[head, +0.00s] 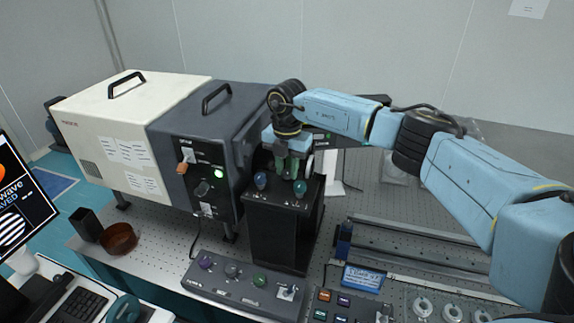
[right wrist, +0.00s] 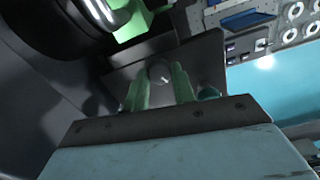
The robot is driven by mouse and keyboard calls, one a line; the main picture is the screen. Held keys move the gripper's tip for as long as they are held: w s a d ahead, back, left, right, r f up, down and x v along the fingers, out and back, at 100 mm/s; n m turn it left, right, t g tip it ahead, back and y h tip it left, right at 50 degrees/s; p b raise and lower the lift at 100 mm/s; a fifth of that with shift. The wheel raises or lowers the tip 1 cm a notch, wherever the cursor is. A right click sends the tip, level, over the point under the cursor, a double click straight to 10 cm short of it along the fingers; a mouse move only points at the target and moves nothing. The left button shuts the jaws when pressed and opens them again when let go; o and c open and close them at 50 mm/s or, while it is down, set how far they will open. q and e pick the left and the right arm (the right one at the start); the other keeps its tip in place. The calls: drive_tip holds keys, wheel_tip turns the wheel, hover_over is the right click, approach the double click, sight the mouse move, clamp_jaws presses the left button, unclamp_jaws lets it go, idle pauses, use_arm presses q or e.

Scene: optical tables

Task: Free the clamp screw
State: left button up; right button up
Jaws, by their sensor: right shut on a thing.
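A black box (head: 285,228) stands on the perforated table, with a blue knob (head: 261,180) and a teal knob (head: 300,187) on its top. My right gripper (head: 291,168) points down over the back of this top, behind the two knobs. In the right wrist view its green fingers (right wrist: 161,88) are shut on a small round grey knob with a pale mark, seemingly the clamp screw (right wrist: 158,73). In the head view the gripper and front knobs hide that screw. My left gripper is not in view.
A white and dark grey instrument housing (head: 190,135) stands left of the black box. A rail (head: 430,262) and a blue-labelled sign (head: 363,278) are to the right. A brown dish (head: 119,238) sits at the left table edge.

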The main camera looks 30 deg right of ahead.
sight(287, 171)
drive_tip(key=shift+w+r, duration=0.1)
drive_tip(key=shift+r, duration=0.05)
idle(0.3)
drive_tip(key=o, duration=1)
wheel_tip(287, 171, up, 13)
drive_tip(key=b, duration=0.2)
drive_tip(key=shift+r, duration=0.15)
